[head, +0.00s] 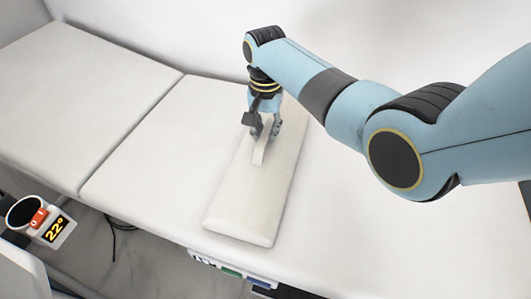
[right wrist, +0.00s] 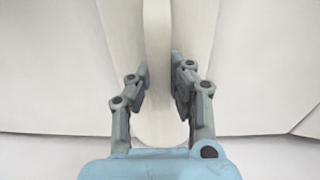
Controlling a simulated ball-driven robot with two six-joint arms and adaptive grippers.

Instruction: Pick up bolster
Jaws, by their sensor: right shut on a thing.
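The bolster (head: 248,197) is a long, pale, half-round cushion lying across the white couch. A thin upright ridge or strap stands along its top. My right gripper (head: 266,132) comes down from above onto the bolster's far half and is shut on this raised part. In the right wrist view the two fingers (right wrist: 158,78) stand on either side of the ridge of the bolster (right wrist: 157,30). The bolster seems to rest on the couch; I cannot tell any gap beneath it. My left gripper is not in view.
The white couch (head: 130,115) has a seam between two sections and free room left of the bolster. A white wall stands behind. Coloured buttons (head: 232,272) sit on the couch's front edge.

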